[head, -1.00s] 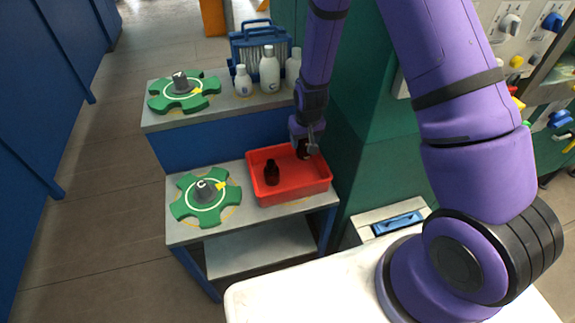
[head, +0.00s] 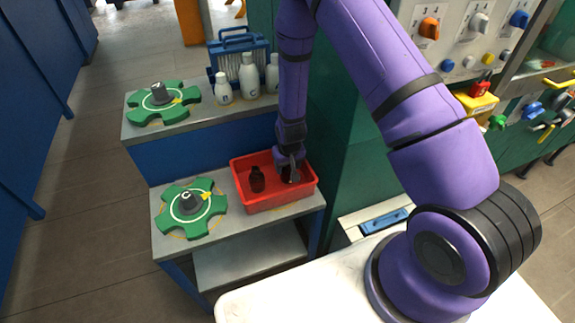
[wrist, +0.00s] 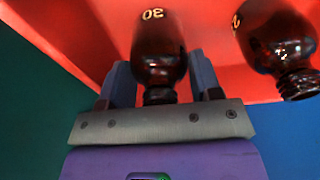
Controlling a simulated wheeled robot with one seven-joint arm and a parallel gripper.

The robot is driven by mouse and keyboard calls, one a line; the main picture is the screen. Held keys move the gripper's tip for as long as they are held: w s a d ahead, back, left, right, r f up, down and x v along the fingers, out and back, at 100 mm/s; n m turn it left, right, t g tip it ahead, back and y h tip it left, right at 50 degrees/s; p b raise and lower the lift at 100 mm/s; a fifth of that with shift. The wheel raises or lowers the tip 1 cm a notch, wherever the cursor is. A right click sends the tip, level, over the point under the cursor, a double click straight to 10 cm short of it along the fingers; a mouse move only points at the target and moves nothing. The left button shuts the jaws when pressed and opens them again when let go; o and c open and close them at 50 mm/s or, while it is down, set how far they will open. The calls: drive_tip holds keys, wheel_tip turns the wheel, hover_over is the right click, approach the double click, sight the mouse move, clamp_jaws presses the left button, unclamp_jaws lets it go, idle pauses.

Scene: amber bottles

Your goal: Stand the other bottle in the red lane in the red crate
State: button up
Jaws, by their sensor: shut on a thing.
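The red crate (head: 276,207) sits on the lower shelf of the grey and blue stand. One dark amber bottle (head: 257,179) stands in the left part of the crate; in the wrist view it shows at the upper right (wrist: 275,40). My gripper (head: 289,174) reaches down into the right part of the crate. In the wrist view its two fingers are shut on another amber bottle (wrist: 160,50), marked "30", at the neck end. The held bottle is mostly hidden by my gripper in the head view. I cannot tell whether its base touches the crate floor.
A green star-shaped wheel marked C (head: 188,207) lies left of the crate. Another green wheel (head: 160,103) is on the upper shelf, with white bottles (head: 249,76) and a blue carrier (head: 236,45) to its right. A green wall stands close right of the crate.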

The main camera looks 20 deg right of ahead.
drive_tip(key=shift+f, duration=0.15)
drive_tip(key=o, duration=1)
drive_tip(key=shift+c, duration=0.2)
